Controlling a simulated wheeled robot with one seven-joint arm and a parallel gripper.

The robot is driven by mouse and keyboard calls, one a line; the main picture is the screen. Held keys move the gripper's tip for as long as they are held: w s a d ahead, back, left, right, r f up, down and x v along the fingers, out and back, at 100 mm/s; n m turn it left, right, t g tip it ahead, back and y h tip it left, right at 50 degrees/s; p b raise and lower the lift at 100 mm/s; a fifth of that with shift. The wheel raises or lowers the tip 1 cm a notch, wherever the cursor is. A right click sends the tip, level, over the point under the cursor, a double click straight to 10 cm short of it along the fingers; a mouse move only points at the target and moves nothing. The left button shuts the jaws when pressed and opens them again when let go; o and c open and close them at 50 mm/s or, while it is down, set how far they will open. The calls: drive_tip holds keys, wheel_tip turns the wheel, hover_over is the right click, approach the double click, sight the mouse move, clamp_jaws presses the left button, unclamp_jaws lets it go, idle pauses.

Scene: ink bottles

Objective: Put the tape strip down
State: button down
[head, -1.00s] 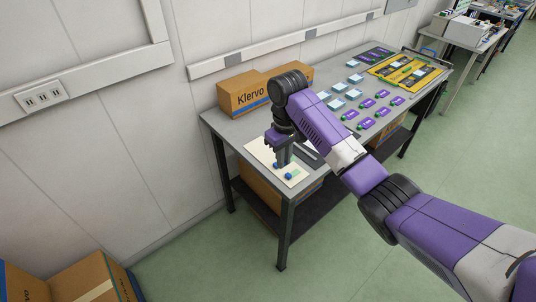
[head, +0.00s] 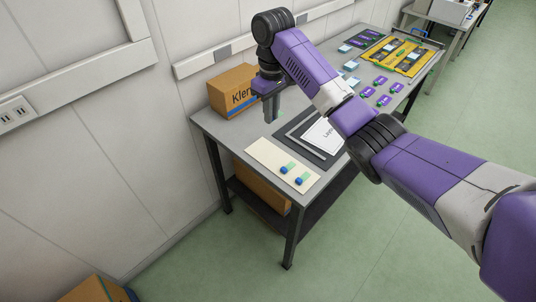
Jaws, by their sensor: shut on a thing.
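My gripper (head: 272,112) points down over the left part of the grey table (head: 228,127), near the brown box. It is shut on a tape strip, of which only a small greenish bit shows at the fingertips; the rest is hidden. Two more tape strips, blue and green, lie on a cream board at the table's near left edge: one (head: 287,168) and another (head: 301,181). The gripper is behind the board and apart from it, near the left corner of a dark mat (head: 297,133).
A white printed sheet (head: 323,136) lies on the dark mat. The cream board (head: 263,150) is beside it. A brown box (head: 229,96) stands at the back left by the wall. Purple and pale blue pieces and a yellow tray (head: 426,63) are farther right.

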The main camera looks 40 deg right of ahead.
drive_tip(key=b, duration=0.6)
hover_over(271, 162)
wheel_tip(271, 162, down, 14)
drive_tip(key=shift+r, duration=0.2)
drive_tip(key=shift+f, duration=2.55)
drive_tip(key=shift+f, duration=0.25)
drive_tip(key=c, duration=1.4)
unclamp_jaws()
drive_tip(key=shift+c, duration=0.2)
drive_tip(key=shift+r, duration=0.1)
wheel_tip(271, 162, up, 12)
drive_tip(key=p, duration=0.2)
drive_tip(key=shift+r+p, duration=0.2)
drive_tip(key=shift+p, duration=0.1)
drive_tip(key=shift+a, duration=0.1)
